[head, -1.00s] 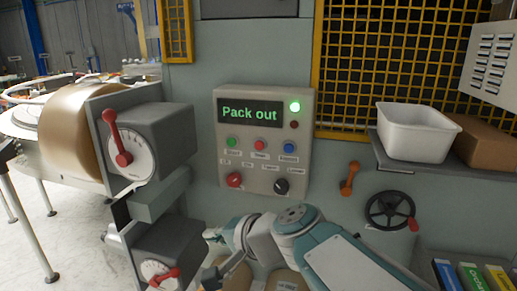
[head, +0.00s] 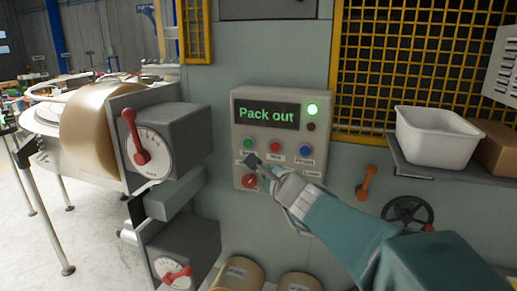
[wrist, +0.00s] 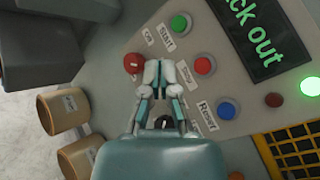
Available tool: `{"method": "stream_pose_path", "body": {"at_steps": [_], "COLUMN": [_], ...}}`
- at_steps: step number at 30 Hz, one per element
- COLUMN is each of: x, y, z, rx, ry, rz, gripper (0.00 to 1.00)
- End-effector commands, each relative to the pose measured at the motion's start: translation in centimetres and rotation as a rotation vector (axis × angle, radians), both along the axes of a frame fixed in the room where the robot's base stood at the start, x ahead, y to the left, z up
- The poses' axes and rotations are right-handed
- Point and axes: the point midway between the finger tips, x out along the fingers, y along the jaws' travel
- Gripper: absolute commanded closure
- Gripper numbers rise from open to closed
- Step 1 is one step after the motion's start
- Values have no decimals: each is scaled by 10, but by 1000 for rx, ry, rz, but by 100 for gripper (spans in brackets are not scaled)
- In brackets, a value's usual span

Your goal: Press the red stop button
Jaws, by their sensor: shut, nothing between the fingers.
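The red stop button (head: 276,146) sits in the middle of the button row on the grey control panel (head: 304,87), between the green button (head: 248,144) and the blue button (head: 305,149). In the wrist view the red button (wrist: 203,65) is in plain sight, right of my fingertips. My gripper (head: 254,163) is shut and empty in front of the panel. Its tips appear below and left of the red button in the head view, apart from it. In the wrist view the gripper (wrist: 167,70) lies between the red knob and the red button. The gap to the panel is unclear.
A red rotary knob (head: 250,181) is close to my fingertips. The display reads "Pack out" and a green lamp (head: 313,109) is lit. Dial boxes (head: 165,140) stick out at left. A shelf with a white bin (head: 437,136) and a handwheel (head: 408,212) are at right.

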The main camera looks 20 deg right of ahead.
Motion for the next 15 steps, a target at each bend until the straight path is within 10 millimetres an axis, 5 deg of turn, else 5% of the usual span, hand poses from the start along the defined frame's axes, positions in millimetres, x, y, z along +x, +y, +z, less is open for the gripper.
{"method": "stream_pose_path", "body": {"at_steps": [15], "x": [16], "y": [-12], "z": [0], "rx": [-3], "ry": [0], "rz": [1], "gripper": [100]}}
